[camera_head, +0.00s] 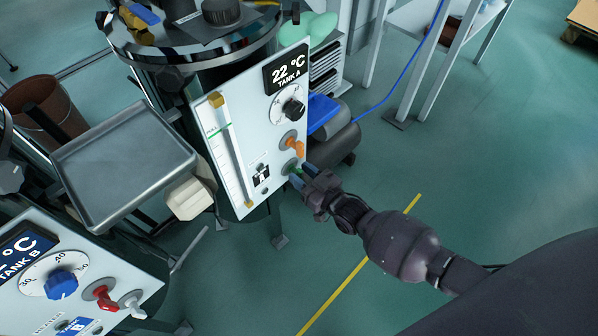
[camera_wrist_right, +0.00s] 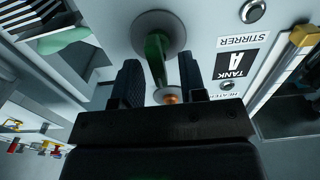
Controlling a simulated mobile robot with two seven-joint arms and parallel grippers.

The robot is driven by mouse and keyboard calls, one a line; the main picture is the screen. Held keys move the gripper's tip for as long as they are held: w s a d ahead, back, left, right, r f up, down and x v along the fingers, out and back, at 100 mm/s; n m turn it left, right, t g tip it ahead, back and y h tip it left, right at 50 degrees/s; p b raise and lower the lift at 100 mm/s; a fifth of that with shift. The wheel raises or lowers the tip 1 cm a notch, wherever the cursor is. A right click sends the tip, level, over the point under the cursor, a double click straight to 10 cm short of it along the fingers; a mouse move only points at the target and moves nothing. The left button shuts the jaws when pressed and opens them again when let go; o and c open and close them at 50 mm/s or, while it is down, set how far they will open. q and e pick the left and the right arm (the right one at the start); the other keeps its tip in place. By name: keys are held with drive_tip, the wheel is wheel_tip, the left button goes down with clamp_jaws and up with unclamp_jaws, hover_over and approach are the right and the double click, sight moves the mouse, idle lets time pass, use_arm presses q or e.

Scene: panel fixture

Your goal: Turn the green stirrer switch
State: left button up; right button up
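The green stirrer switch (camera_head: 290,167) is low on the Tank A panel (camera_head: 236,192), below the orange switch (camera_head: 295,145). In the right wrist view the green switch (camera_wrist_right: 157,58) is a lever on a round grey base. My right gripper (camera_head: 299,176) is at the panel, partly covering the green switch in the head view. In the wrist view its two dark fingers (camera_wrist_right: 160,80) stand on either side of the green lever, with a gap visible on each side. The gripper is open. The lever's lower end is partly hidden. My left gripper is not in view.
The Tank A panel also carries a black knob (camera_head: 293,109), a display (camera_head: 287,69) and a vertical gauge (camera_head: 229,150). The Tank B panel (camera_head: 123,272) stands at lower left, with a metal tray (camera_head: 123,160) above it. The floor right of the panel is mostly free.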

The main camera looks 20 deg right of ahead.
drive_tip(key=shift+w+a, duration=0.15)
drive_tip(key=shift+w, duration=0.3)
clamp_jaws()
